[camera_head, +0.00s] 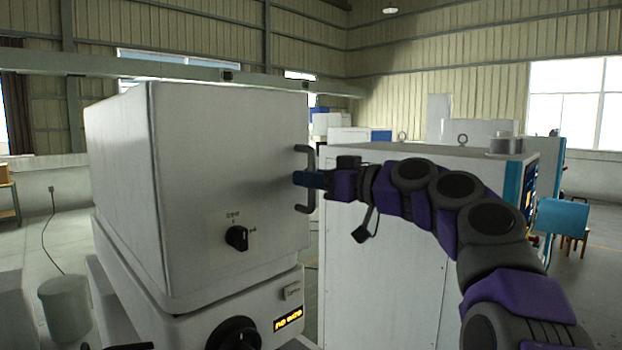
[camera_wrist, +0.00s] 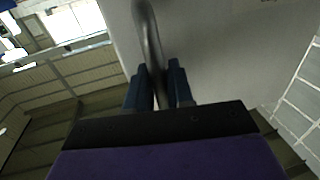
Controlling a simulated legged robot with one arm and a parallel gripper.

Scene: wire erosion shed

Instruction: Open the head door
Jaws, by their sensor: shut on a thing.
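The head door (camera_head: 225,180) is the pale grey front of the boxy machine head at the left in the head view. It looks closed against the head. A dark bar handle (camera_head: 308,160) stands upright at its right edge. My gripper (camera_head: 303,178) reaches in from the right and is shut on the handle about midway along it. In the wrist view the handle (camera_wrist: 148,40) runs down between the two blue fingers of my gripper (camera_wrist: 161,88). The pale door surface (camera_wrist: 215,50) fills the area behind them. The handle's lower part is hidden there by my gripper.
A black rotary knob (camera_head: 237,238) sits low on the door. Below is a base panel with a larger dial (camera_head: 234,335) and a lit orange display (camera_head: 287,318). A tall white cabinet (camera_head: 385,255) stands close behind my arm. Open floor shows at the far left.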

